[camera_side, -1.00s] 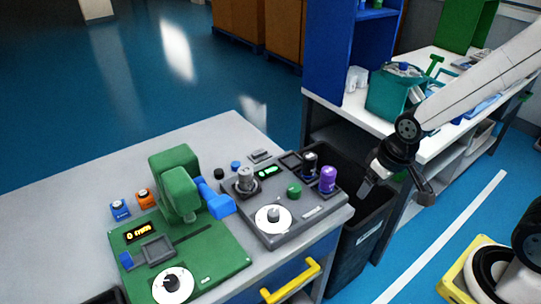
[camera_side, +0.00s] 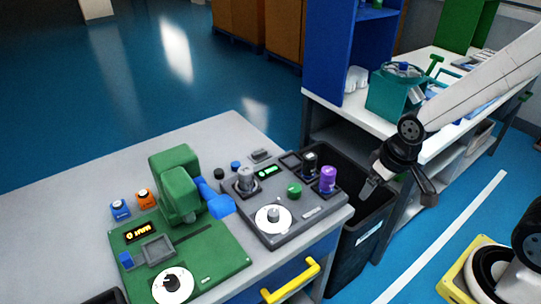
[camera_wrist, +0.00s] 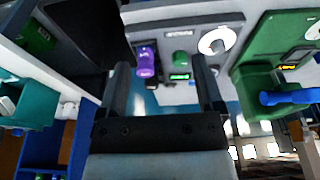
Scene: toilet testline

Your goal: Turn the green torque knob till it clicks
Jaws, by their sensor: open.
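The green knob (camera_side: 294,190) is a short round knob on the grey tester panel (camera_side: 262,226), between a white dial and the purple cylinder. My gripper (camera_side: 399,190) is open and empty, to the right of the panel and apart from it, over the gap between the benches. In the wrist view the green knob (camera_wrist: 180,58) shows small, beyond the tips of my open gripper (camera_wrist: 164,78). Nothing is between the fingers close up. Any mark on the knob is too small to read.
A purple cylinder (camera_side: 328,178) and a black cylinder (camera_side: 309,163) stand close right of the knob. A white dial (camera_side: 268,222) is at its front left, and a grey cylinder (camera_side: 246,179) farther left. A green machine (camera_side: 215,255) stands left; a dark bin (camera_side: 352,250) lies below my gripper.

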